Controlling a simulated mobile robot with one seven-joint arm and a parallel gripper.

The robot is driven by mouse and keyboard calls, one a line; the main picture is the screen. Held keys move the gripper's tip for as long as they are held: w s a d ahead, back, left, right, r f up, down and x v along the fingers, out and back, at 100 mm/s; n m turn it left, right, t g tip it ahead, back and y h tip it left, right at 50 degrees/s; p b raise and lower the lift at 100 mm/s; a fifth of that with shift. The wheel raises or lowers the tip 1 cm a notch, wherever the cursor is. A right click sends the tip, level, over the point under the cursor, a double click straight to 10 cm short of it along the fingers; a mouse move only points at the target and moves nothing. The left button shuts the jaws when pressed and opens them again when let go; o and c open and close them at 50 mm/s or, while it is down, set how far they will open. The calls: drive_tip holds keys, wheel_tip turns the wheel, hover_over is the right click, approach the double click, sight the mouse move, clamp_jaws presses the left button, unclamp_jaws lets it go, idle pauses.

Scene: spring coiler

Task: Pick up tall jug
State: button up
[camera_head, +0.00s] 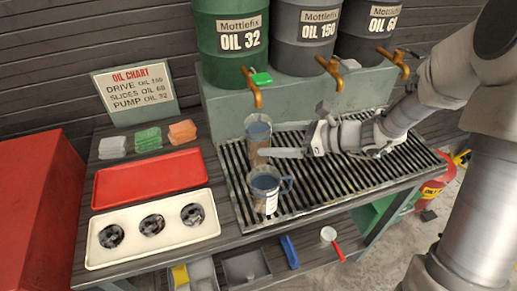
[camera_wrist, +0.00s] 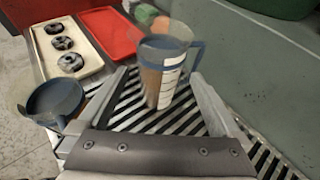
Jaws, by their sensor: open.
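The tall jug (camera_head: 257,140) stands upright on the slatted drip grate (camera_head: 345,190), below the green drum's tap. It is clear with a brownish lower part. In the wrist view the tall jug (camera_wrist: 163,82) shows a marked scale and a handle on its right, and sits ahead, between the lines of my two fingers. My gripper (camera_head: 282,153) is open, reaching from the right at the jug's side; whether a finger touches it I cannot tell. A wider, shorter jug (camera_head: 267,188) with a handle stands nearer the front; it also shows at left in the wrist view (camera_wrist: 54,101).
Green (camera_head: 230,40), grey (camera_head: 305,35) and dark (camera_head: 368,30) oil drums with orange taps stand behind the grate. A red tray (camera_head: 148,178) and a cream tray (camera_head: 152,249) with several dark rings lie left. An oil chart (camera_head: 134,92) stands behind colored cloths (camera_head: 148,138).

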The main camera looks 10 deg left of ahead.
sight(258, 140)
drive_tip(key=b+x, duration=0.1)
drive_tip(key=x, duration=0.4)
drive_tip(key=shift+f, duration=0.1)
drive_tip(key=shift+c, duration=0.2)
clamp_jaws()
